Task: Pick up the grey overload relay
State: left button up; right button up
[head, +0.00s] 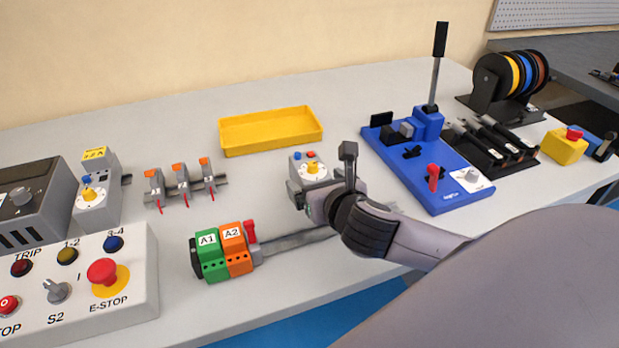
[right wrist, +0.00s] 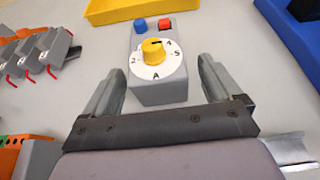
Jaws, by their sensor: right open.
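The grey overload relay (head: 311,165) stands on the table in the middle of the head view, partly hidden by my right gripper. In the right wrist view the relay (right wrist: 158,92) shows a yellow dial on a white scale, with a blue and a red button behind it. My right gripper (head: 322,184) is open, reaching in from the right. In the right wrist view its fingers (right wrist: 160,88) stand apart on either side of the relay's near part, with visible gaps; I see no grip. My left gripper is not in view.
A yellow tray (head: 270,146) lies behind. A blue bender (head: 455,196) with an upright lever is to the right. Green and orange terminal blocks (head: 222,262) sit on a rail in front. A similar grey device (head: 97,205) and a control box (head: 130,312) are at left.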

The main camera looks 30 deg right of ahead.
jog(key=shift+x, duration=1.15)
jog(key=shift+w+f, duration=0.1)
jog(key=shift+w, duration=0.2)
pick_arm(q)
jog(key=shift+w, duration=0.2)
pick_arm(e)
jog(key=c, duration=1.2)
jog(key=shift+c, duration=0.2)
jog(key=shift+r, duration=0.75)
pick_arm(q)
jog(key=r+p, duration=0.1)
jog(key=p, duration=0.1)
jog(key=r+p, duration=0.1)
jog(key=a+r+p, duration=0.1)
jog(key=p, duration=0.1)
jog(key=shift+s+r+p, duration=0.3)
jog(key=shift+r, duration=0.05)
pick_arm(e)
notch_tip(320, 180, up, 19)
jog(key=shift+f, duration=0.2)
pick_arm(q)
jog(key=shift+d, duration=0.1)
